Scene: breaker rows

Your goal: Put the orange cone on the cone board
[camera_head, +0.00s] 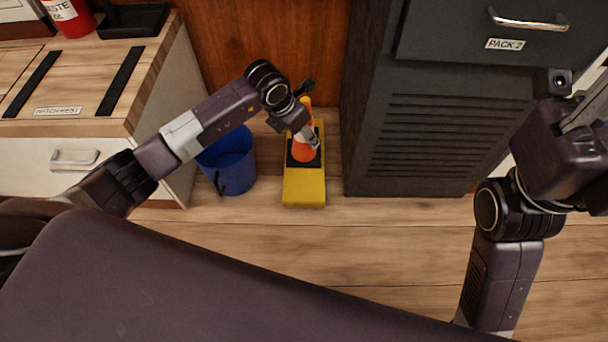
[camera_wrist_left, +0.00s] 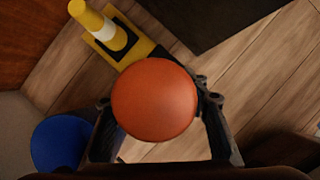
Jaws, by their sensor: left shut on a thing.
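The orange cone (camera_head: 304,153) is in my left gripper (camera_head: 306,138), whose fingers are shut on it. In the left wrist view the cone (camera_wrist_left: 154,99) shows end-on as a rounded orange shape between the fingers, and its lower part is hidden. The yellow cone board (camera_head: 304,192) lies on the floor, and the orange cone appears over it in the head view. In the wrist view a yellow cone with a white band (camera_wrist_left: 105,31) stands on a black pad on the board (camera_wrist_left: 137,51). I cannot tell whether the orange cone touches the board. My right gripper (camera_head: 588,108) is only partly visible at the right edge.
A blue bucket (camera_head: 229,164) stands left of the board. A dark cabinet (camera_head: 430,135) marked PACK 2 rises close on the right. A wooden-topped counter (camera_head: 85,85) is at left, and a brown panel (camera_head: 265,40) is behind. The floor in front is clear.

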